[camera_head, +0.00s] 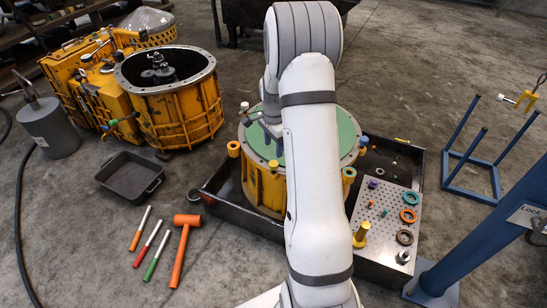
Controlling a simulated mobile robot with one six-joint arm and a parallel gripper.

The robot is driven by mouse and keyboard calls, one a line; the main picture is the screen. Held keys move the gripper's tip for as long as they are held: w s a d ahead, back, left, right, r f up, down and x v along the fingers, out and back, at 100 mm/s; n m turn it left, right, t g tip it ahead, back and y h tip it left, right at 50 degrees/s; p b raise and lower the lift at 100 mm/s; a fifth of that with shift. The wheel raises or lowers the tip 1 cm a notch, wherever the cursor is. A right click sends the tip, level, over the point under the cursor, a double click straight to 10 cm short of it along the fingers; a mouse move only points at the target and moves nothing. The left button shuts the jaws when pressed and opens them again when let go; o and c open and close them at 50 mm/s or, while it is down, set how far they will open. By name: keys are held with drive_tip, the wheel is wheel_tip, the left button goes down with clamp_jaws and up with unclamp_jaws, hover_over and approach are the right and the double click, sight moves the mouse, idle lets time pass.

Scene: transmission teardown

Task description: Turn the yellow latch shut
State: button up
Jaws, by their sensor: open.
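A yellow housing (262,190) with a green top face (259,145) stands in a dark tray. I cannot tell for sure which yellow part is the latch. My gripper (268,131) is open just above the green face, left of my forearm, and is partly hidden by my arm. It holds nothing that I can see. My arm also hides the middle and right of the housing.
A perforated plate (384,209) with rings and pegs lies at the tray's right. A blue frame (470,160) and a post labelled Lock stand right. An orange mallet (181,250), coloured tools and a black pan (130,177) lie left. Another yellow housing (180,115) stands behind.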

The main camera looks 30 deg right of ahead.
sight(274, 163)
drive_tip(key=shift+f+m, duration=0.1)
drive_tip(key=shift+m, duration=0.3)
drive_tip(key=shift+f, duration=0.35)
wheel_tip(274, 163, down, 7)
drive_tip(key=b, duration=0.2)
drive_tip(key=shift+b, duration=0.3)
drive_tip(key=c, duration=1)
drive_tip(key=shift+o, duration=0.2)
